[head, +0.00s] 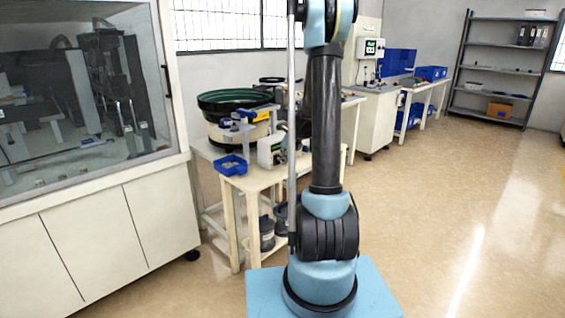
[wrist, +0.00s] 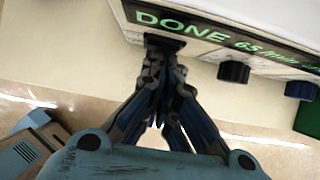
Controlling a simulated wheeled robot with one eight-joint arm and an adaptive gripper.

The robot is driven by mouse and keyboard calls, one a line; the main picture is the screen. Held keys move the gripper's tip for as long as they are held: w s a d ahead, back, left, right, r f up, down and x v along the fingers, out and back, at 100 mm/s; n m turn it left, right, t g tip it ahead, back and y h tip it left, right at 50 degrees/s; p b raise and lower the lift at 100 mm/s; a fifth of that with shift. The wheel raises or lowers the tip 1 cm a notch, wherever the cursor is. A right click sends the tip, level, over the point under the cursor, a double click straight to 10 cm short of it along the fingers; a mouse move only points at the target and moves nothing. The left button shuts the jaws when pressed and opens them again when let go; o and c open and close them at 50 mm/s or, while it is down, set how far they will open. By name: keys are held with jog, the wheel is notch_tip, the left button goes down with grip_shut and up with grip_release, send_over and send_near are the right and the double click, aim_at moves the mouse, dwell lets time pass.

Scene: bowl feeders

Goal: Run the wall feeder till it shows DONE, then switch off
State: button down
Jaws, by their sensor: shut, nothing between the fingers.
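In the wrist view a white control box (wrist: 218,17) has a dark display (wrist: 192,21) with green text reading DONE and 65/min, the rest cut off. A dark rectangular switch (wrist: 165,41) sits under the word DONE. My gripper (wrist: 163,64) is shut and empty, its fingertips at the switch. Whether they touch it, and the switch's position, I cannot tell. In the head view a bowl feeder with a green bowl (head: 236,98) stands on a pale table by the wall.
A black knob (wrist: 233,72) and a dark blue knob (wrist: 299,90) sit right of the switch. A blue bin (head: 230,166) is at the table's front left corner. A glazed cabinet (head: 110,215) stands at left. The floor at right is clear.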

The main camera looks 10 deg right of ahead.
jog(key=s+d+v, duration=0.1)
jog(key=v, duration=1.2)
jog(key=shift+f, duration=0.45)
jog(key=shift+s, duration=0.15)
jog(key=shift+s+f+g+h, duration=0.2)
jog(key=shift+f+g+h, duration=0.1)
jog(key=shift+f+g, duration=0.1)
jog(key=shift+f, duration=0.1)
